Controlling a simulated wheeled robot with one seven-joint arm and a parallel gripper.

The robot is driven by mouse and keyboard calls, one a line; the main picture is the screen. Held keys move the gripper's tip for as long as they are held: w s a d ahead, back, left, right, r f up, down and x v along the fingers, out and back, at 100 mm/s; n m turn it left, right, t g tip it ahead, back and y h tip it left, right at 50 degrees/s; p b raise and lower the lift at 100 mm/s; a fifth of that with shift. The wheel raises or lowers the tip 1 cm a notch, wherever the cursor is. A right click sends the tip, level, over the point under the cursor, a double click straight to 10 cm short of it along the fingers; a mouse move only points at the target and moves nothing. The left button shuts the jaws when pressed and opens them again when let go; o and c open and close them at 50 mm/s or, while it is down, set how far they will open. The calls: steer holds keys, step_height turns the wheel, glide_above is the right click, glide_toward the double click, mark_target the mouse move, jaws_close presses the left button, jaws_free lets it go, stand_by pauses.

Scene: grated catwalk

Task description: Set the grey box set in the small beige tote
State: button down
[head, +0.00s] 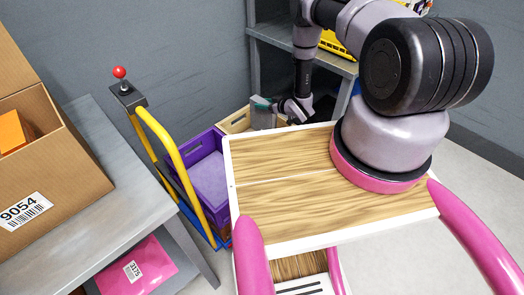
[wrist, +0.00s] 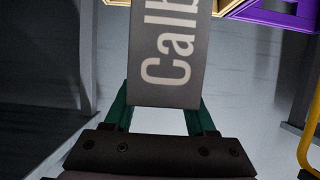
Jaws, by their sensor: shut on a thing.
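The grey box (wrist: 168,60) fills the upper middle of the wrist view, with pale lettering reading "Calb" on its face. My gripper (wrist: 163,112) is shut on it, a green finger on each side. In the head view the grey box (head: 263,119) hangs from my gripper (head: 268,104) near the small beige tote (head: 236,122). The tote is partly hidden behind my body's wooden deck and my arm. In the wrist view a beige edge (wrist: 232,7) shows at the top, beyond the box. I cannot tell whether the box is over the tote's opening.
A purple crate (head: 207,142) stands next to the beige tote, by a yellow-handled cart (head: 164,140). A grey table (head: 93,153) with a cardboard box (head: 60,160) is at left. A shelf unit (head: 285,38) stands behind my gripper. Floor is clear at right.

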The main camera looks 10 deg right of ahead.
mark_target(262, 125)
steer(key=f, duration=1.3)
steer(key=shift+a, duration=0.35)
steer(key=shift+f, duration=0.1)
steer(key=shift+c, duration=1.1)
jaws_free()
steer(key=v, duration=1.2)
